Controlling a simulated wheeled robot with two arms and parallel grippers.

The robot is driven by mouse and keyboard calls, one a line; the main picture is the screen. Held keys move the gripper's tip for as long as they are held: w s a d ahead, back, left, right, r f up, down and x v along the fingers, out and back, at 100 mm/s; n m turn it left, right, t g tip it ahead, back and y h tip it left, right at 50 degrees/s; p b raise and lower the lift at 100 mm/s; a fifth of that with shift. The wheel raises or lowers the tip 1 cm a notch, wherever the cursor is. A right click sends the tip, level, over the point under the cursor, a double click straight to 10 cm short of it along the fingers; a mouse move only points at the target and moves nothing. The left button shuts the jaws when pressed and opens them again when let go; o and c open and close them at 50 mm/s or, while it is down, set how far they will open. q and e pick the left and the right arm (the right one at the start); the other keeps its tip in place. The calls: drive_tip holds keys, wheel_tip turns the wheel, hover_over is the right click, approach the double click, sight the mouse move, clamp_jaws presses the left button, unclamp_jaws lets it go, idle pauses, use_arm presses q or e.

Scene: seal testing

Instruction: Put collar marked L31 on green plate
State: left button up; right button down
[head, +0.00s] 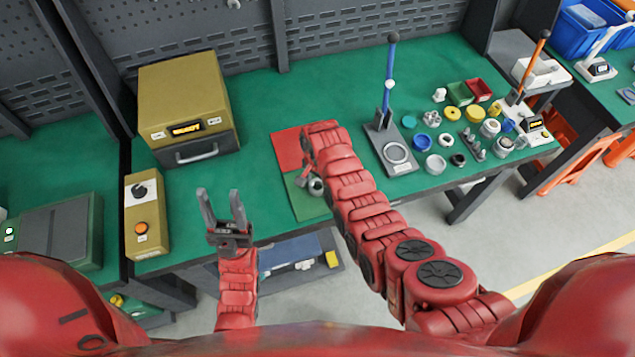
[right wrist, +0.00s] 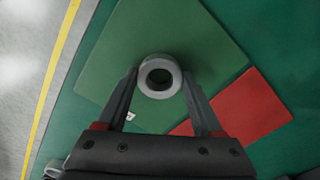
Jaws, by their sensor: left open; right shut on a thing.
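A grey collar (right wrist: 160,95) with a round dark hole is held between the fingers of my right gripper (right wrist: 160,80). No marking on it can be read. The green plate (right wrist: 190,40) lies beneath the collar in the right wrist view; whether the two touch I cannot tell. In the head view, the green plate (head: 306,208) is partly covered by my right arm, and the collar (head: 316,187) shows small over it. My left gripper (head: 222,195) is open and empty, left of the plate near the table's front edge.
A red plate (head: 285,150) adjoins the green plate. A yellow oven-like box (head: 185,105) and a yellow control box (head: 147,215) stand at the left. A lever press (head: 392,150) and several rings and small parts (head: 452,113) stand at the right.

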drive_tip(key=shift+f, duration=0.2)
drive_tip(key=shift+c, duration=0.2)
unclamp_jaws()
drive_tip(key=shift+r, duration=0.15)
